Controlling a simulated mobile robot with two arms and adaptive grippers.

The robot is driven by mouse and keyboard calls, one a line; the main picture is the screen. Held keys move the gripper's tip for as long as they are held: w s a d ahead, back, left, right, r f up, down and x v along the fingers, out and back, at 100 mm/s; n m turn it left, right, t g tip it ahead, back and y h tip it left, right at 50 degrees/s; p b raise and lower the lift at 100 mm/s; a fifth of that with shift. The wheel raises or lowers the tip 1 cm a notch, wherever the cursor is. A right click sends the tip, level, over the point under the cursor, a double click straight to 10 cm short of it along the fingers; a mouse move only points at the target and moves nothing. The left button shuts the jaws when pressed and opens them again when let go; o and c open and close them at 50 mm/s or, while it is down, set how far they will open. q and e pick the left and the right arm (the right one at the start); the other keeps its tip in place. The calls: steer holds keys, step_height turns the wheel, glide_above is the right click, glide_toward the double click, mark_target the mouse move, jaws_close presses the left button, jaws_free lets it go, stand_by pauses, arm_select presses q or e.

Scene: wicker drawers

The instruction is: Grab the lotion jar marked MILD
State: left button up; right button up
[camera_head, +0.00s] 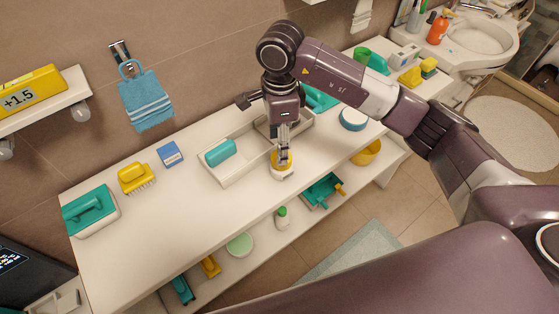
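A small jar with a yellow top and pale body (283,172) stands at the front edge of the white counter, just outside the tray. My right gripper (283,155) points down at its top, with its fingers overlapping the lid in the picture. Whether the fingers close on the jar cannot be told. I cannot read the word MILD on either jar. My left gripper is not in view.
A divided white tray (238,175) holds a teal item (220,151) beside the gripper. A blue box (170,154), yellow brush (136,178) and teal-lidded box (92,212) stand left. The lower shelf holds a green-capped bottle (282,217) and teal dustpan (323,190). The front-left counter is clear.

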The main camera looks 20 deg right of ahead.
steer(key=shift+d+f, duration=0.15)
steer(key=shift+d, duration=0.2)
step_height(320, 180, down, 2)
steer(key=shift+s+f+p, duration=0.15)
steer(key=shift+f+p, duration=0.05)
steer(key=shift+p, duration=0.55)
step_height(320, 180, down, 4)
steer(key=shift+f+p, duration=0.15)
steer(key=shift+p, duration=0.95)
steer(key=shift+f, duration=0.25)
steer(key=c, duration=0.9)
steer(key=shift+c, duration=0.7)
steer(key=shift+r, duration=0.1)
